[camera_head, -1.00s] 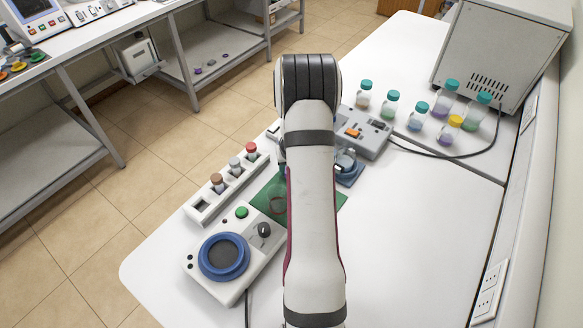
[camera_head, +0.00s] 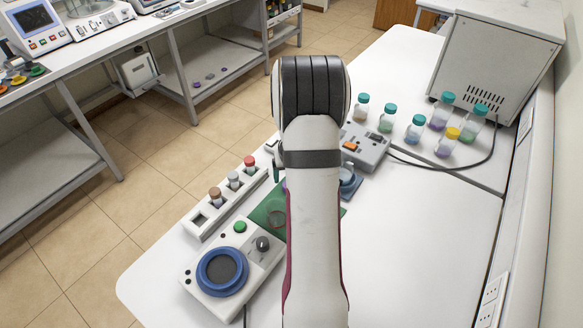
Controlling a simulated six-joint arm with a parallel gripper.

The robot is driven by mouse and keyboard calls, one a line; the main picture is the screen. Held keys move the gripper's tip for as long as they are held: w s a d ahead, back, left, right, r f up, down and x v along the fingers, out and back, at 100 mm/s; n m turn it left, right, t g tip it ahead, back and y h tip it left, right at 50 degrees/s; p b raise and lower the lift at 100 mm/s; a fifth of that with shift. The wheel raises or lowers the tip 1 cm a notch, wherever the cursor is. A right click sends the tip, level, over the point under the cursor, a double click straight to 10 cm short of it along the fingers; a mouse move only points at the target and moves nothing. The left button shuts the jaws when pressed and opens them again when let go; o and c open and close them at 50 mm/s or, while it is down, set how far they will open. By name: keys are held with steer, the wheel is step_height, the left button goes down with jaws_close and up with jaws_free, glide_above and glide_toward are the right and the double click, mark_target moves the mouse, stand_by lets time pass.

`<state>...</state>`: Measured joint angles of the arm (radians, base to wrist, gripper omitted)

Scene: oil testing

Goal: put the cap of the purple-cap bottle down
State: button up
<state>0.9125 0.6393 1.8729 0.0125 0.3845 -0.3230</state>
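My arm (camera_head: 314,200) fills the middle of the view and hides most of my gripper. A dark part that may belong to my gripper shows at the arm's left edge, above the green mat (camera_head: 262,207). A small purple patch shows just below it, perhaps the purple cap; I cannot tell whether it is held. No whole purple-cap bottle is visible. A clear round glass outline shows on the mat, partly behind the arm. The white rack (camera_head: 226,212) left of the mat holds brown-, grey- and red-capped bottles; its near slot looks empty.
A device with a blue ring (camera_head: 222,271) stands at the front left. A grey device (camera_head: 367,147) and a blue-based item (camera_head: 349,181) are right of the arm. The table's right front is clear.

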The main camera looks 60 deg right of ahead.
steer(key=v, duration=0.7)
steer(key=s+a+r+n+y, duration=0.1)
steer(key=a+r, duration=0.3)
steer(key=a, duration=0.8)
steer(key=a+r+n+y, duration=0.15)
steer(key=a+r, duration=0.25)
steer(key=a, duration=0.9)
steer(key=s+a+r+g+y, duration=0.1)
steer(key=s+a+g, duration=0.1)
steer(key=s+a, duration=1.1)
steer(key=shift+s+n+g+y, duration=0.3)
steer(key=shift+n+y, duration=0.05)
steer(key=shift+n, duration=0.1)
